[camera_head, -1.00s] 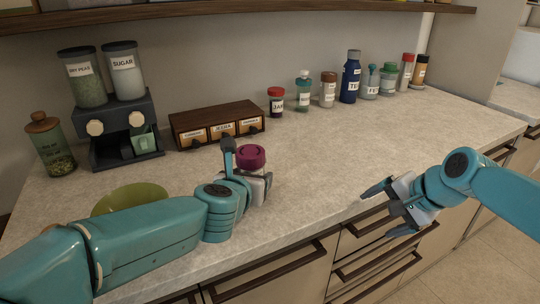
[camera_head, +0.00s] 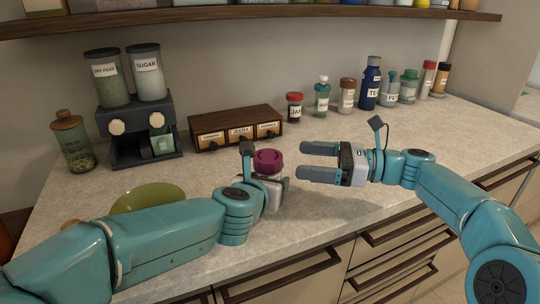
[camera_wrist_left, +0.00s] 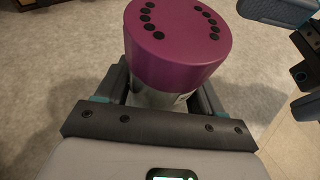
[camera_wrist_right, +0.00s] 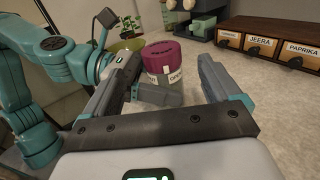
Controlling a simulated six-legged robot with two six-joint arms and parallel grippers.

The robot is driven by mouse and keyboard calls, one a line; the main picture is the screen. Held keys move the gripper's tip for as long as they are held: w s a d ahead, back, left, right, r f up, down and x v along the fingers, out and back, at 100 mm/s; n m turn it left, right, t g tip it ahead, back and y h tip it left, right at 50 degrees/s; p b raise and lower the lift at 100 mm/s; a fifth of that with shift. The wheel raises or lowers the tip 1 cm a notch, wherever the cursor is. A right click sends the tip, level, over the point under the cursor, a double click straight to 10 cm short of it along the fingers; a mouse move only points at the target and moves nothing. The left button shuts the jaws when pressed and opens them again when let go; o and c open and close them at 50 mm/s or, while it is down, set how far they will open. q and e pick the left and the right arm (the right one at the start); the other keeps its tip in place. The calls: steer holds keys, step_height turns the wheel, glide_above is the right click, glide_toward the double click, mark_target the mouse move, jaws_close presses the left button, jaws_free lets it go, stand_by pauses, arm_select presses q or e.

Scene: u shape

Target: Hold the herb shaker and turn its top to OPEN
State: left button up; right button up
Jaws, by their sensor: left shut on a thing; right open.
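The herb shaker (camera_head: 268,162) has a purple top with rows of dark holes and a clear body. It stands upright near the counter's front, left of centre. My left gripper (camera_head: 270,190) is shut on its body; the left wrist view shows the purple top (camera_wrist_left: 178,45) above the jaws. My right gripper (camera_head: 320,162) is open and empty, right of the shaker, its fingers pointing left at it.
A spice drawer box (camera_head: 236,128) and a two-jar dispenser (camera_head: 135,120) stand behind. A green bowl (camera_head: 150,196) lies left, partly behind my left arm. Several jars and bottles line the back wall, including a blue bottle (camera_head: 370,85). The counter's right middle is clear.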

mark_target(269, 155)
steer(key=a, duration=0.3)
steer(key=w+a, duration=0.1)
steer(key=a, duration=0.4)
steer(key=shift+w+a, duration=0.3)
steer(key=shift+a, duration=0.05)
steer(key=c, duration=1)
